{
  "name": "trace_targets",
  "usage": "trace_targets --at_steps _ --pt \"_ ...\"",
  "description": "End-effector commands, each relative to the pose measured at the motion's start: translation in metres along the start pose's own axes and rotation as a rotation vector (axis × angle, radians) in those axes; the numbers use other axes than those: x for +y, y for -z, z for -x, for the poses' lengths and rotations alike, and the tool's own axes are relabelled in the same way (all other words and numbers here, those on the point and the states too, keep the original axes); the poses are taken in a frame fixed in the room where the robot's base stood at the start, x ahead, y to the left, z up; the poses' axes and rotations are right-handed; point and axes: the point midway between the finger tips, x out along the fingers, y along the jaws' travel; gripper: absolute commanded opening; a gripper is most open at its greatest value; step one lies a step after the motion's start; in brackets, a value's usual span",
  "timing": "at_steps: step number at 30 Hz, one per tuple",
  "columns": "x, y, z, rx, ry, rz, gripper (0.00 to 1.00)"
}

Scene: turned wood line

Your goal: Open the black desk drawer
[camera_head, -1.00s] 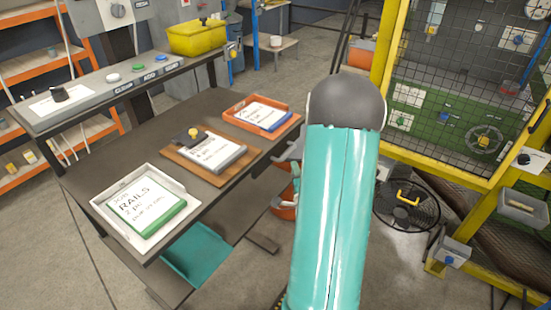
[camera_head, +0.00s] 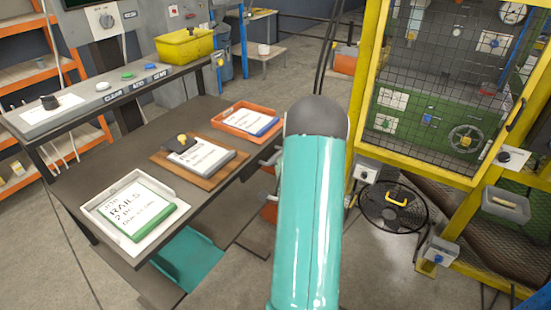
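The dark desk (camera_head: 85,190) stands at the left, its top sloping away toward the back. I cannot make out a black drawer front or handle; the desk's right-hand side is partly hidden behind my teal arm. My arm reaches forward beside the desk's right edge. Only small grey parts of my gripper (camera_head: 270,163) show left of the arm, close to the desk edge. Its fingertips are mostly hidden, so I cannot tell whether it is open or touching anything.
A white tray (camera_head: 88,208), a wooden board (camera_head: 160,160) and an orange tray (camera_head: 222,124) hold cards on the desk. A yellow bin (camera_head: 184,46) sits on the raised shelf. A fan (camera_head: 378,222) and yellow-framed cage (camera_head: 359,110) stand at the right. Grey floor lies between.

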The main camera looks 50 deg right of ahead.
Motion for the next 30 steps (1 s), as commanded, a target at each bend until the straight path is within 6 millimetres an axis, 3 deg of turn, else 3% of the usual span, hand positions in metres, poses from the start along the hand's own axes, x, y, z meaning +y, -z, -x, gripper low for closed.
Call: trace_targets --at_steps 3,9,20,23,30 --pt "0.000 -0.002 -0.023 -0.004 0.001 0.000 0.22" --pt "0.000 -0.003 -0.047 -0.003 0.000 0.000 0.22" --pt "0.001 -0.003 -0.052 -0.003 -0.002 0.000 0.22" --pt "0.001 -0.003 -0.052 -0.003 -0.002 0.000 0.02" --pt "0.000 -0.003 -0.052 -0.003 -0.002 0.000 0.00"
